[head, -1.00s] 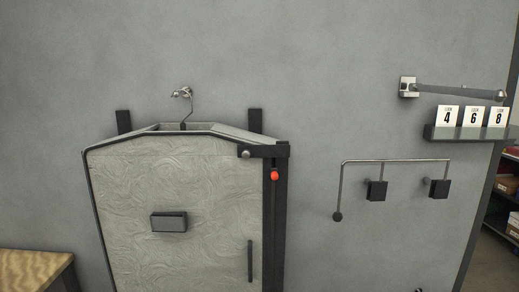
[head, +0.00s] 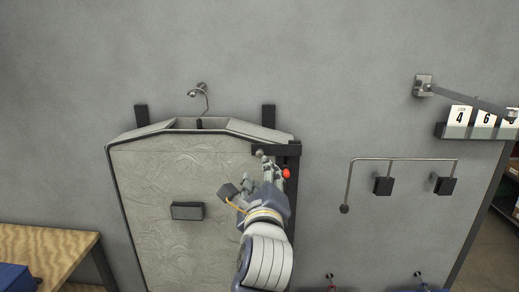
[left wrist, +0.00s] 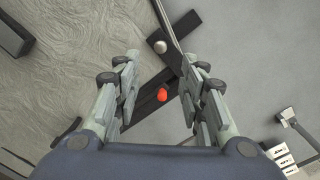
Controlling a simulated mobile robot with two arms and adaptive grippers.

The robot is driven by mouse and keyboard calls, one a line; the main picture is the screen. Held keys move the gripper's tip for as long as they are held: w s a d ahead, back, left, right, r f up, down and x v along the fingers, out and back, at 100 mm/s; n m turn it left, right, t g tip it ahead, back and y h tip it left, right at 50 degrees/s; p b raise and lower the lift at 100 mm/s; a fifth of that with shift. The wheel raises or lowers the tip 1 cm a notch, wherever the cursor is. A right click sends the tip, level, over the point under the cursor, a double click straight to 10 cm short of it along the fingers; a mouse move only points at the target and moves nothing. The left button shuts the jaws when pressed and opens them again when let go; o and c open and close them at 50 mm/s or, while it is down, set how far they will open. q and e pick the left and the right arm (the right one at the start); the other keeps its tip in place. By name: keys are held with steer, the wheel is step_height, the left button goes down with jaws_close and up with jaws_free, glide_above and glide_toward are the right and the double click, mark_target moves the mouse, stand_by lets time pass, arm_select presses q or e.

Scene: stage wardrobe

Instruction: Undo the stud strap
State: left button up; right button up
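The dark stud strap (head: 291,149) crosses the upper right corner of the grey patterned garment case (head: 160,240). A round silver stud (left wrist: 159,46) sits by the strap in the left wrist view, and a red bead (head: 286,173) hangs below the strap in the head view. The bead also shows in the left wrist view (left wrist: 162,94). My left gripper (head: 270,172) is in front of the strap, partly covering that corner. In the left wrist view its fingers (left wrist: 161,65) are spread apart, with nothing gripped between them. My right gripper is not in view.
A hanger hook (head: 204,95) rises above the case. A wooden table (head: 45,245) is at lower left. The wall between case and rail is clear.

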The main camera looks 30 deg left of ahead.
mark_target(260, 155)
arm_select(q)
steer(key=p+x, duration=0.2)
steer(key=x, duration=0.8)
steer(key=shift+w+a+r, duration=0.1)
steer(key=shift+w+a, duration=0.15)
steer(key=shift+a, duration=0.1)
jaws_close()
